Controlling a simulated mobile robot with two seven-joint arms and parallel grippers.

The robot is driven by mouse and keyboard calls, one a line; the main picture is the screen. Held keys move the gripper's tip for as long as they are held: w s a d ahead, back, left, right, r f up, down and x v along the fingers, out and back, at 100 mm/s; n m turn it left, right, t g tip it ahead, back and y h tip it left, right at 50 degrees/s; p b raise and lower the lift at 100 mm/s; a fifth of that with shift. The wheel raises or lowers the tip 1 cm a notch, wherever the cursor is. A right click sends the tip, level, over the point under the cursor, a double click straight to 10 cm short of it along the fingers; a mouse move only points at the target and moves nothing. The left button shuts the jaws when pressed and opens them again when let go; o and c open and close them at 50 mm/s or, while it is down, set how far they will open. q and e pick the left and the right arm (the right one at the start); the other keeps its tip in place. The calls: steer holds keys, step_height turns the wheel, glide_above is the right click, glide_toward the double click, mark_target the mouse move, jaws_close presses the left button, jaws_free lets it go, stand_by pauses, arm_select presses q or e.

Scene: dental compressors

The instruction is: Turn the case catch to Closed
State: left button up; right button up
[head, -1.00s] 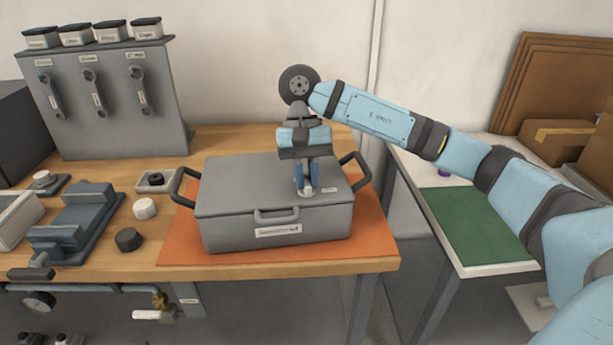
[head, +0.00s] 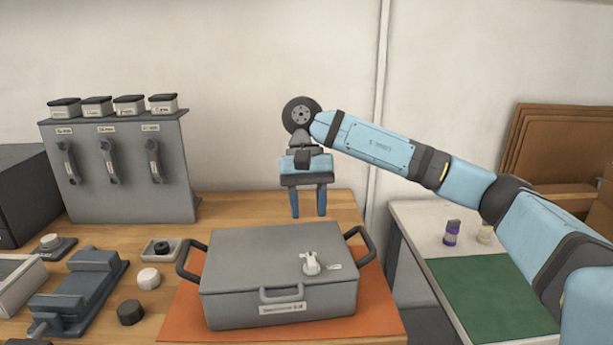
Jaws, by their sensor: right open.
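The grey case (head: 250,265) stands on an orange mat (head: 385,318) on the wooden bench, with its lid down. Which setting the catch is at is too small to read. My right gripper (head: 308,214) is open and empty, fingers pointing down, above and apart from the catch. My left gripper is not in view.
The case has dark side handles (head: 360,243) and a front handle (head: 281,295). A grey panel with levers (head: 120,170) stands at the back left. Loose knobs (head: 149,278) and a dark vise-like device (head: 85,288) lie left of the mat. A side table with a green mat (head: 490,295) is at right.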

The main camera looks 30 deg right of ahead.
steer(key=shift+p+v, duration=0.45)
steer(key=shift+v, duration=1.85)
steer(key=shift+f, duration=0.1)
